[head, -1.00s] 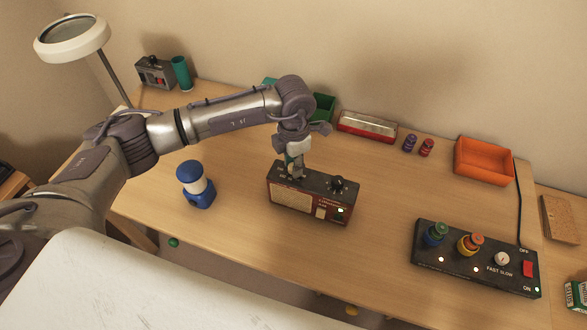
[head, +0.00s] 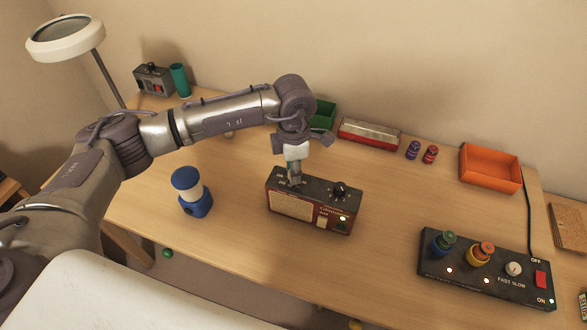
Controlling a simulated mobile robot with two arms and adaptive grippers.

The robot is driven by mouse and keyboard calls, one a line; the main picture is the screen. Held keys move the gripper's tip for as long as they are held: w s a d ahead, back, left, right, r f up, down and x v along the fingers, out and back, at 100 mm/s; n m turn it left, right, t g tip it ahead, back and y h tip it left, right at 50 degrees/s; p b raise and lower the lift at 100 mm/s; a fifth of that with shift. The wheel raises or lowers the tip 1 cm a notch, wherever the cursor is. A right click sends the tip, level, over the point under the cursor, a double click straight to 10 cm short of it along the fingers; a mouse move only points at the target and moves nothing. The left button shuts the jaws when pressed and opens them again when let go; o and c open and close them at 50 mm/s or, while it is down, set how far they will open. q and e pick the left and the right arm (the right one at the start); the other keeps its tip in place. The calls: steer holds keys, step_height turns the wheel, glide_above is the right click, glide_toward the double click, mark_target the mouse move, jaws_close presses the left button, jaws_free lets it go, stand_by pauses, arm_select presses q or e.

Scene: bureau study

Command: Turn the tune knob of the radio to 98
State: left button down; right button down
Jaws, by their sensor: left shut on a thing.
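The radio (head: 290,207) is a dark box with a red-brown front, a pale speaker grille and a small lit lamp. It stands on the desk in the middle of the head view. My left gripper (head: 295,179) points down at the left part of its top and is shut on a knob there, which the fingers mostly hide. A second black knob (head: 340,189) stands uncovered on the right part of the top. The dial markings and any number reading are too small to make out. My right gripper is not in view.
A black control panel (head: 472,275) with knobs and a red switch lies to the right. An orange tray (head: 491,167), small spools (head: 430,154) and a red-and-silver box (head: 369,133) are behind. Bare desk surrounds the radio.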

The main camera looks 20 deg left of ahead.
arm_select(q)
steer(key=c, duration=0.8)
jaws_free()
steer(key=shift+c, duration=0.2)
step_height(320, 180, up, 12)
